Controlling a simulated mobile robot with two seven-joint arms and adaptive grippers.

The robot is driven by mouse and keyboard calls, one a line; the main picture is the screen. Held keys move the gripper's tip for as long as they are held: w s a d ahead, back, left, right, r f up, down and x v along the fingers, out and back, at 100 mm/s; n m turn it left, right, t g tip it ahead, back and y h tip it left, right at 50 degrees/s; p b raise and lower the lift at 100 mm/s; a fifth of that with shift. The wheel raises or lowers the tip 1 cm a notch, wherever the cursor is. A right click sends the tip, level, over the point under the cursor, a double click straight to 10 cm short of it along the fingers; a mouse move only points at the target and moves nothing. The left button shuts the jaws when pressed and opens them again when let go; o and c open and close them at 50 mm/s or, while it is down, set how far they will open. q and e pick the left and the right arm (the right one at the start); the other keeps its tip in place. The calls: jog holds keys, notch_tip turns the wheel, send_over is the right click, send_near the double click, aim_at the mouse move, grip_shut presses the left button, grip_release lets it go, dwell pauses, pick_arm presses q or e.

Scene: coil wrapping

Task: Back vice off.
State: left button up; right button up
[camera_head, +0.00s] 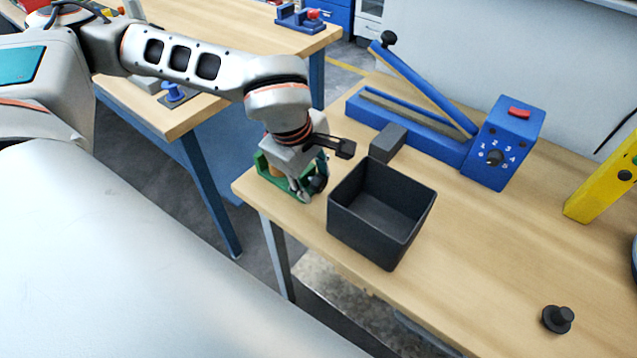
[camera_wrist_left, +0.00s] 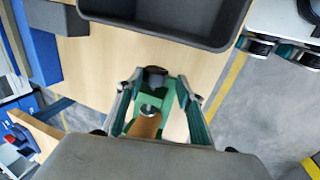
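The vice (camera_head: 268,170) is a small green block at the near left corner of the wooden table. In the left wrist view the green vice (camera_wrist_left: 146,102) shows a dark round knob and an orange-brown cylinder with a grey top. My left gripper (camera_head: 312,190) is down at the vice, pointing at it from above. In the left wrist view its fingers (camera_wrist_left: 160,80) are spread, one on each side of the green body. Whether they touch it is unclear. Silver and teal parts at the upper right, likely my right gripper (camera_wrist_left: 283,52), are cut off by the frame.
A dark open bin (camera_head: 350,232) stands close beside the vice. Behind it are a grey block (camera_head: 388,142) and a blue device with a lever and dial (camera_head: 505,150). A yellow frame (camera_head: 600,185) and a black knob (camera_head: 558,318) are further right. The table middle is clear.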

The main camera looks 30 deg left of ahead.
pick_arm(q)
jog(key=shift+w+r, duration=0.1)
jog(key=g+p, duration=0.1)
jog(key=p, duration=0.1)
jog(key=w+g+p, duration=0.1)
jog(key=g+p, duration=0.1)
jog(key=shift+d+r, duration=0.1)
jog(key=shift+r, duration=0.25)
jog(key=shift+f+g, duration=0.2)
jog(key=shift+g, duration=0.1)
jog(key=g+p, duration=0.1)
jog(key=p, duration=0.1)
jog(key=w+g+p, duration=0.1)
jog(key=p, duration=0.1)
jog(key=shift+w+d+r+g, duration=0.1)
jog(key=shift+d+r+g, duration=0.05)
jog(key=shift+g, duration=0.15)
jog(key=shift+g+y, duration=0.3)
jog(key=shift+g, duration=0.2)
